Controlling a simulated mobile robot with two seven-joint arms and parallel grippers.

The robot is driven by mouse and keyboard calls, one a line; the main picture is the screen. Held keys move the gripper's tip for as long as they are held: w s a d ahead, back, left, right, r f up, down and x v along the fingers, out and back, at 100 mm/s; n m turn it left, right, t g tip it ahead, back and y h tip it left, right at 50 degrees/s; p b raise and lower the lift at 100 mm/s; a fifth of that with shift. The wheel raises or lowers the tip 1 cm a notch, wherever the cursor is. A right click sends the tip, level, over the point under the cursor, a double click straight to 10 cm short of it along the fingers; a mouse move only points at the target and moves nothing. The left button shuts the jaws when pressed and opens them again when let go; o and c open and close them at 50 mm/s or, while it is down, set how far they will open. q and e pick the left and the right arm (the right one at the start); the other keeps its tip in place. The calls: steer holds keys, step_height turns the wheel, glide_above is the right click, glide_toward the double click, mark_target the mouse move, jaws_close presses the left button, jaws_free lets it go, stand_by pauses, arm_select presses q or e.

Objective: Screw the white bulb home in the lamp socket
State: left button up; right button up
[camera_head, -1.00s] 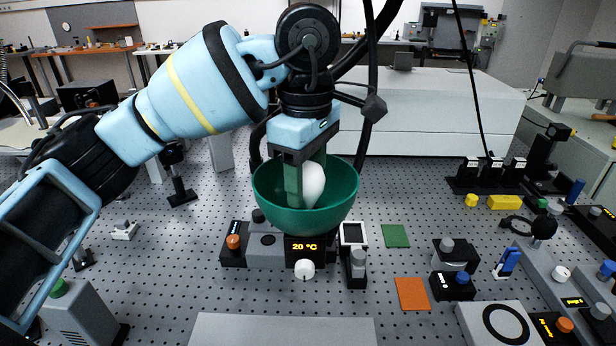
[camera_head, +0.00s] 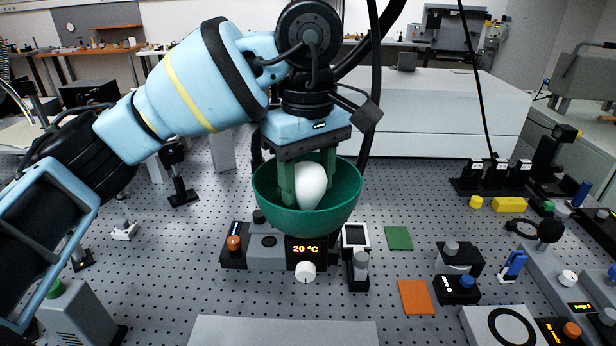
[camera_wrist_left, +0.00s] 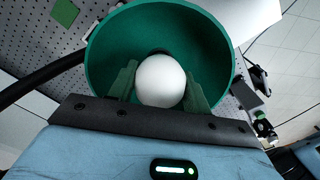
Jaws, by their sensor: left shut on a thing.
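The white bulb (camera_head: 310,185) stands inside a green bowl-shaped lamp shade (camera_head: 265,215), low in its middle. My left gripper (camera_head: 308,184) reaches down into the shade from above, and its green fingers are shut on the bulb. In the left wrist view the bulb (camera_wrist_left: 160,81) sits between the two fingertips (camera_wrist_left: 160,90), within the green shade (camera_wrist_left: 205,35). The lamp socket is hidden by the bulb and the shade's wall; a dark ring shows just behind the bulb. I cannot tell how deep the bulb sits. My right gripper is not in view.
Below the shade stands a controller with a "20 °C" display (camera_head: 306,249) and a white knob (camera_head: 305,272). A green square (camera_head: 398,238) and an orange square (camera_head: 416,297) lie to the right on the perforated bench (camera_head: 170,270). Optics mounts stand farther right.

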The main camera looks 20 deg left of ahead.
arm_select(q)
steer(key=shift+r, duration=0.3)
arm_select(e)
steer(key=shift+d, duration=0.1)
arm_select(q)
steer(key=m, duration=0.3)
steer(key=shift+m+b, duration=0.3)
steer(key=shift+m, duration=0.5)
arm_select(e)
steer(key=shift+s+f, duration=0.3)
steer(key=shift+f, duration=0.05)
arm_select(q)
steer(key=m, duration=0.3)
steer(key=shift+m, duration=1)
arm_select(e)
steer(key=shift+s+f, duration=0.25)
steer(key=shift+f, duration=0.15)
